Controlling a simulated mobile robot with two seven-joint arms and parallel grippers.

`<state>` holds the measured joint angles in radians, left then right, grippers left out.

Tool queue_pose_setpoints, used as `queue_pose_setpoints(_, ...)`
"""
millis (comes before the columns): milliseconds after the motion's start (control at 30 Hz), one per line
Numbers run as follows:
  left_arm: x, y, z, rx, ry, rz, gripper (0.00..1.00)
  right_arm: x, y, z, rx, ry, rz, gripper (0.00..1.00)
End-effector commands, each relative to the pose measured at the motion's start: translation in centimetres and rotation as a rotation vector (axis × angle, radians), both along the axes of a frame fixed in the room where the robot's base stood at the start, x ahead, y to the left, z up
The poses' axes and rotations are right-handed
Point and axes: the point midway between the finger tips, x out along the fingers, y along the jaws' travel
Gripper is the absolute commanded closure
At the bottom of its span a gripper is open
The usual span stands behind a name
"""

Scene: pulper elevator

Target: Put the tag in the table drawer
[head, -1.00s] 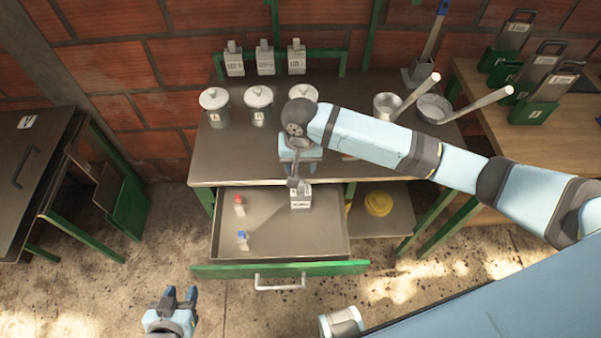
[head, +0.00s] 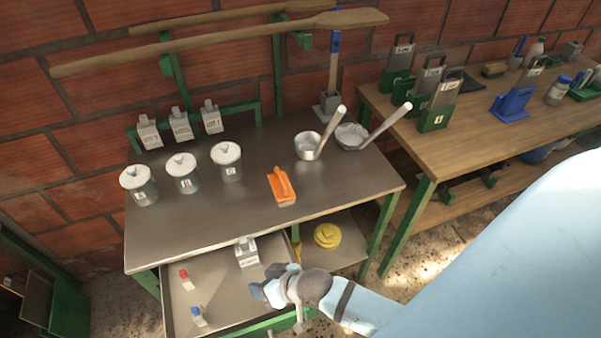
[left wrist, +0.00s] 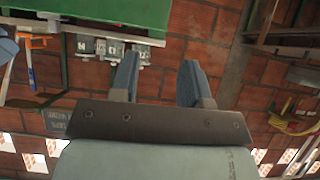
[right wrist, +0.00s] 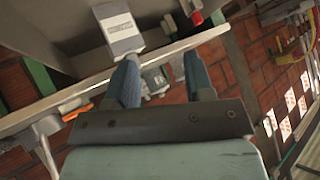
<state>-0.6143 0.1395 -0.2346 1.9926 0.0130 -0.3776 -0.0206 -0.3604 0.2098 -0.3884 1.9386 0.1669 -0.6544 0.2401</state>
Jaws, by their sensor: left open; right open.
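A pale grey tag (head: 246,252) with a printed label stands in the open table drawer (head: 222,296), at its back right by the tabletop's front edge. It also shows large in the right wrist view (right wrist: 119,30), beyond the fingertips. My right gripper (head: 266,283) is open and empty, just in front of the tag and apart from it, over the drawer's right side. Its spread fingers show in the right wrist view (right wrist: 160,75). My left gripper (left wrist: 157,75) is open and empty in its wrist view; the head view does not show it.
A small red item (head: 184,279) and a small blue item (head: 198,316) stand in the drawer. Three similar tags hang on a green rail (head: 235,112). Lidded jars (head: 184,172), an orange tool (head: 282,187) and metal pans (head: 308,146) stand on the table (head: 240,205).

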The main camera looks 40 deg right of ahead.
Motion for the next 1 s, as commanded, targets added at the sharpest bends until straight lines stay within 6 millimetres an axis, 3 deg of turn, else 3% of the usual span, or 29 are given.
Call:
queue_pose_setpoints(33, 0.0, 0.0, 0.0, 0.0, 0.0, 0.0, 0.57, -1.8, -1.2, -0.5, -0.036, -0.044, -0.011, 0.52)
queue_pose_setpoints(100, 0.0, 0.0, 0.0, 0.0, 0.0, 0.0, 0.57, -3.4, -2.9, -0.7, -0.099, -0.11, -0.016, 0.52)
queue_pose_setpoints(300, 0.0, 0.0, 0.0, 0.0, 0.0, 0.0, 0.57, -6.1, -5.6, -0.8, -0.218, -0.21, -0.015, 0.52)
queue_pose_setpoints(667, 0.0, 0.0, 0.2, 0.0, 0.0, 0.0, 0.57, -6.4, -5.9, -0.6, -0.233, -0.222, -0.012, 0.52)
queue_pose_setpoints(767, 0.0, 0.0, 1.4, 0.0, 0.0, 0.0, 0.57, -6.4, -5.9, 0.6, -0.232, -0.221, -0.013, 0.52)
queue_pose_setpoints(1000, 0.1, 0.3, 6.3, 0.004, -0.007, 0.004, 0.57, -6.4, -6.2, 5.3, -0.236, -0.222, -0.02, 0.52)
